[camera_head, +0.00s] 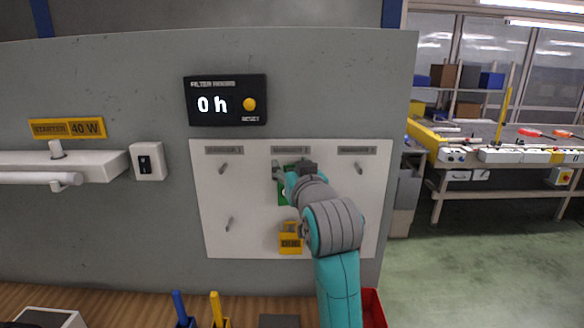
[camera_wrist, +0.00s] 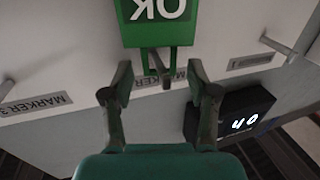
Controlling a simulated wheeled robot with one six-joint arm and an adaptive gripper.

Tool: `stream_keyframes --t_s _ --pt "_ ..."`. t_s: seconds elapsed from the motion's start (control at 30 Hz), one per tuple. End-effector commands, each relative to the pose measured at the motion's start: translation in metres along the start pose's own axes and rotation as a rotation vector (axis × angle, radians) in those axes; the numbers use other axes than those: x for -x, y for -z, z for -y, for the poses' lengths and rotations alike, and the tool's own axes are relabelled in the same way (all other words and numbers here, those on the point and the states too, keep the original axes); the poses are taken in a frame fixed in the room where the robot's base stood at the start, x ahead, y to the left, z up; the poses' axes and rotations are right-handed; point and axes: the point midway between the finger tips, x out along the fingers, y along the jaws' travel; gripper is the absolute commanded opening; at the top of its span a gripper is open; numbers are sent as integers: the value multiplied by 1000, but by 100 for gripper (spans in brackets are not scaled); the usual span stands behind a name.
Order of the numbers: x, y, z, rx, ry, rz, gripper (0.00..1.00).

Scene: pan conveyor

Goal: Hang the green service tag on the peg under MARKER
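The green service tag (camera_head: 283,192) is at the board's upper middle, under the MARKER 2 label (camera_head: 291,150), partly hidden by my arm. In the wrist view, the tag (camera_wrist: 158,28) shows white "OK" upside down. Its thin green loop (camera_wrist: 149,66) appears around the grey middle peg (camera_wrist: 166,82); how far along the peg it sits I cannot tell. My gripper (camera_wrist: 160,97) is open, one finger on each side of the peg and loop, with gaps to both. It is at the same place in the head view (camera_head: 291,170).
Bare pegs stand under MARKER 1 (camera_head: 223,167) and MARKER 3 (camera_head: 359,168), and at lower left (camera_head: 229,224). A yellow tag (camera_head: 290,240) is on the board below my gripper. The filter display (camera_head: 226,100) is above the white board (camera_head: 260,212).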

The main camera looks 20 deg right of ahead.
Motion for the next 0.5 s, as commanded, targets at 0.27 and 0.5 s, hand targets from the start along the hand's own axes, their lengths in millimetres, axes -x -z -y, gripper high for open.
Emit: stream_keyframes --t_s 0.27,0.5 --pt "0 1 0 0 0 0 61" --pt "0 26 0 0 0 -3 61"
